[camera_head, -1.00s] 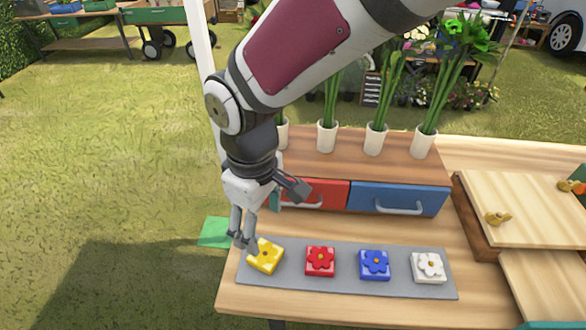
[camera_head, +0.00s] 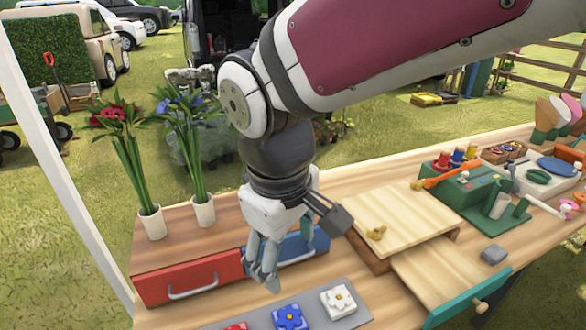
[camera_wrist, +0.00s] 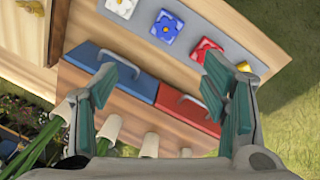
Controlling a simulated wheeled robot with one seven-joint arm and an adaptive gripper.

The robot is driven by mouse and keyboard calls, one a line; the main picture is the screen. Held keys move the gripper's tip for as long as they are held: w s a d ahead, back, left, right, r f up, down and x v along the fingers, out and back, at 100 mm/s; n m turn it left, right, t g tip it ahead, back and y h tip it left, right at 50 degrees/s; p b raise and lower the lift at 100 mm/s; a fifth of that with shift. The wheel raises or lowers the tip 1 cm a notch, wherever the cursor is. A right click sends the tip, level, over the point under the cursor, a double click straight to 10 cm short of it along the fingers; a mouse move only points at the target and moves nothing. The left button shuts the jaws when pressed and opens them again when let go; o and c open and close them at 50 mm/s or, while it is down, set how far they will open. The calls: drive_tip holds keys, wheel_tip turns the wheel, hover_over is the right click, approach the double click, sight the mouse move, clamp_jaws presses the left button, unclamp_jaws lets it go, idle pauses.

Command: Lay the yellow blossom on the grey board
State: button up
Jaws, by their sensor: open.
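The grey board (camera_head: 362,310) lies on the table in front of the drawers; its left part is outside the head view. The white blossom tile (camera_head: 338,300), blue blossom tile (camera_head: 289,317) and part of the red blossom tile (camera_head: 237,326) lie on it. The yellow blossom tile (camera_wrist: 243,67) shows only as a sliver in the wrist view, at the board's end beyond the red one, mostly hidden behind a finger. My gripper (camera_head: 263,281) is open and empty, pointing down behind the blue tile. Its two fingers (camera_wrist: 168,88) are spread apart in the wrist view.
A red drawer (camera_head: 188,281) and a blue drawer (camera_head: 300,249), both shut, are close behind my gripper. Vases (camera_head: 203,211) with tall flowers stand on the drawer unit. A raised wooden board (camera_head: 400,222) and a green tool tray (camera_head: 477,196) are to the right.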

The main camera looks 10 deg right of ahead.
drive_tip(key=s+d+r+m+t, duration=0.1)
drive_tip(key=s+d+r+m, duration=0.1)
drive_tip(key=s+d+m, duration=0.6)
drive_tip(key=s+d, duration=0.3)
drive_tip(key=d, duration=0.3)
drive_tip(key=shift+s+d+m+y, duration=0.2)
drive_tip(key=shift+d+m+y, duration=0.1)
drive_tip(key=shift+d+y, duration=0.1)
wheel_tip(320, 180, up, 8)
drive_tip(key=t+p, duration=0.1)
drive_tip(key=p, duration=0.5)
drive_tip(key=shift+t, duration=0.3)
drive_tip(key=shift+w+d+f, duration=0.1)
drive_tip(key=shift+f, duration=0.05)
drive_tip(key=shift+c, duration=0.6)
